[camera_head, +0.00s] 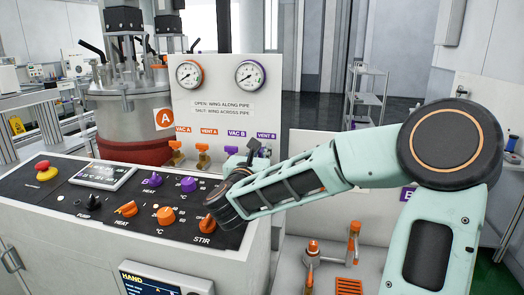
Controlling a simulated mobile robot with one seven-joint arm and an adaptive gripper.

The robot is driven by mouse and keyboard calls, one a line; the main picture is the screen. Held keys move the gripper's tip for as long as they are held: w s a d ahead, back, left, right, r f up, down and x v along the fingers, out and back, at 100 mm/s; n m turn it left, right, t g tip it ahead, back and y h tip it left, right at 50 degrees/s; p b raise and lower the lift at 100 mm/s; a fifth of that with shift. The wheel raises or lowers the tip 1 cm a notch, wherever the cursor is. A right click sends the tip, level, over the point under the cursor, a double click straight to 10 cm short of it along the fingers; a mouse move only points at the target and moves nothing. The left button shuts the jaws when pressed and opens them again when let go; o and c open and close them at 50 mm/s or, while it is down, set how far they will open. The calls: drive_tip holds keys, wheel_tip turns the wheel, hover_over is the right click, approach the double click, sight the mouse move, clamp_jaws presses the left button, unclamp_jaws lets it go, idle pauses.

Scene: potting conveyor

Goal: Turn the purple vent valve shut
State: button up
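The purple VENT B label (266,135) is on the white panel, with only a little purple of the vent valve (265,152) showing under it. My arm and gripper cover most of that valve, so its wing angle is hidden. My gripper (252,147) is dark and points up and away from me, just left of the vent valve in the picture. I cannot tell whether it touches the valve or whether its fingers are open. The purple VAC B valve (231,151) shows partly to the left of my gripper.
The orange VAC A (175,153) and VENT A (202,156) valves stand to the left. A sign (223,107) reads open with wing along pipe, shut across. The black control console (120,205) with knobs lies below my wrist. A steel vessel (125,115) stands left.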

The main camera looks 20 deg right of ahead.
clamp_jaws()
